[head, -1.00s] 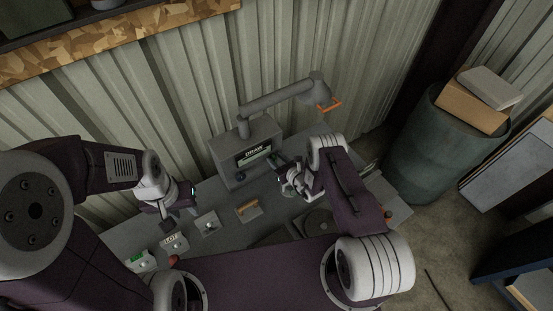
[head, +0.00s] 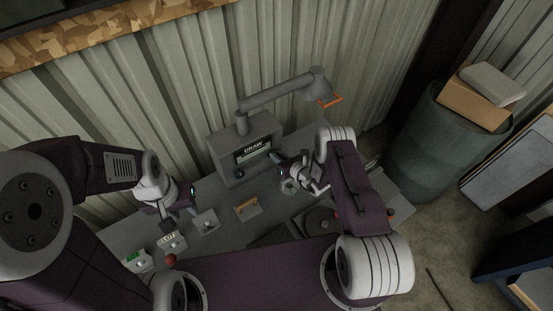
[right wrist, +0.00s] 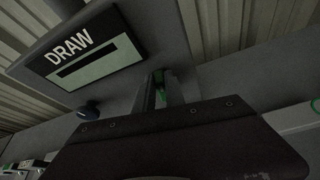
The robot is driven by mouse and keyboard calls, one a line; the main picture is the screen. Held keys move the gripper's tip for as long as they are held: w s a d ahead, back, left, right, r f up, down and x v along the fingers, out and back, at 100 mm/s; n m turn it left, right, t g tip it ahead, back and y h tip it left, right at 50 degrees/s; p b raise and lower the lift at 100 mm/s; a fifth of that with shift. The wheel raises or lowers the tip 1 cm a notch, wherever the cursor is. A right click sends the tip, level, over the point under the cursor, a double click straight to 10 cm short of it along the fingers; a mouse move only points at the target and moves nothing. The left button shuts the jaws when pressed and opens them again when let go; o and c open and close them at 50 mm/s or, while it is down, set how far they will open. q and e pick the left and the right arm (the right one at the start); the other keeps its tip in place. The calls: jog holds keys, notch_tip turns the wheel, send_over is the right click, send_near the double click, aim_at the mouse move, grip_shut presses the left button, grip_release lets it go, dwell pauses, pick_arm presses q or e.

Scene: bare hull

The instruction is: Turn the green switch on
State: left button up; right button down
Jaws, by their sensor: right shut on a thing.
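A small green piece (right wrist: 161,86) shows between the fingers of my right gripper (right wrist: 160,80) in the right wrist view, and the fingers are shut on it. It looks like part of the green switch, mostly hidden by the fingers; its on or off position cannot be read. In the head view my right gripper (head: 275,157) is beside the right edge of the grey box with the DRAW panel (head: 252,149). My left gripper (head: 168,222) hangs over the left of the bench, near small switch boxes; its finger opening is unclear.
Small boxes with a green label (head: 131,255) and a LOT label (head: 169,238) sit on the bench's left. A dark round knob (right wrist: 89,110) is below the panel. A bin (head: 430,150) stands at right.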

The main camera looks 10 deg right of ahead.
jog(key=shift+w+d+f+m+y+b, duration=0.25)
jog(key=shift+m+y+b, duration=0.75)
jog(key=shift+m+b, duration=1.45)
jog(key=shift+w+d+f+m+y+b, duration=0.1)
jog(key=shift+d+f+m+y+b, duration=0.7)
jog(key=shift+b, duration=2.9)
jog(key=shift+w+r+m+y+b, duration=0.15)
jog(key=shift+m+y+b, duration=1.05)
jog(key=shift+m+b, duration=1.45)
jog(key=shift+n+b, duration=0.5)
jog(key=c, duration=1.4)
grip_release()
jog(key=shift+f, duration=0.15)
